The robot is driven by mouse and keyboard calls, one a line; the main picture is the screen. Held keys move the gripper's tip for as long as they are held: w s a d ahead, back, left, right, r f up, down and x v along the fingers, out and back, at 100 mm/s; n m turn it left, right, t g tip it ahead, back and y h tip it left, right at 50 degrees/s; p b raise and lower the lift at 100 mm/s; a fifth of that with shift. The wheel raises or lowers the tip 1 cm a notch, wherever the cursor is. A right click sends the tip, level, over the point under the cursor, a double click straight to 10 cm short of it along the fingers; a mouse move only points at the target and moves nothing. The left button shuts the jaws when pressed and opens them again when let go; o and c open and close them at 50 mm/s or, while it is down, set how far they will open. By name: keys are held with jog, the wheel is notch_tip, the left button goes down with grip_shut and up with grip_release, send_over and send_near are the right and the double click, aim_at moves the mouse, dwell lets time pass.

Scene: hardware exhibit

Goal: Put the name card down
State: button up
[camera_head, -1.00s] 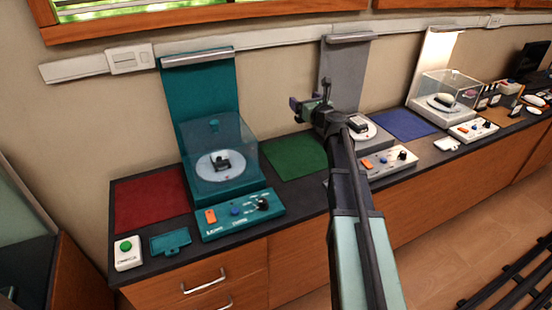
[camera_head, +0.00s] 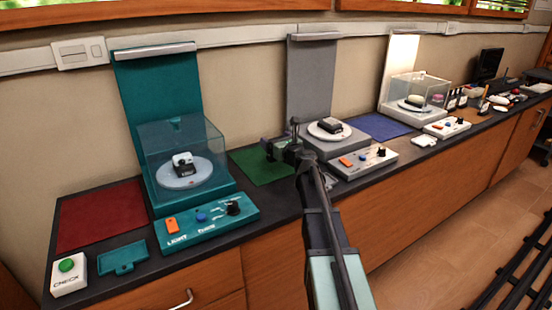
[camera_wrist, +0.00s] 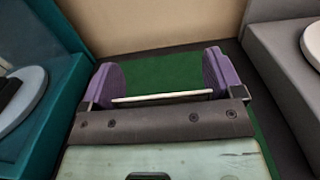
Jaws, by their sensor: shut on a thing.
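My gripper (camera_head: 280,148) is over the green mat (camera_head: 262,168) in the head view, between the teal station and the grey station. In the wrist view, its purple fingers (camera_wrist: 162,78) are on either side of a thin pale card (camera_wrist: 160,97), shut on its two ends. The card shows nearly edge-on, so I cannot read its face. The green mat (camera_wrist: 165,65) lies beyond the card. I cannot tell whether the card touches the mat. The card cannot be made out in the head view.
The teal station (camera_head: 205,218) is left of the gripper, with a clear cover over a dark object on a turntable. The grey station (camera_head: 365,162) is close on the right with its turntable uncovered. A red mat (camera_head: 100,215) and blue mat (camera_head: 382,127) lie bare.

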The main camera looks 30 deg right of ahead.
jog(key=b, duration=0.3)
send_over(276, 165)
notch_tip(276, 165, down, 4)
jog(key=shift+s+f, duration=0.1)
jog(key=shift+r+p, duration=0.3)
jog(key=shift+f, duration=0.2)
jog(key=o, duration=0.7)
jog(key=shift+r, duration=0.35)
jog(key=s, duration=0.8)
jog(key=s+d, duration=0.1)
jog(key=s, duration=0.3)
jog(key=shift+f, duration=0.15)
jog(key=c, duration=1.3)
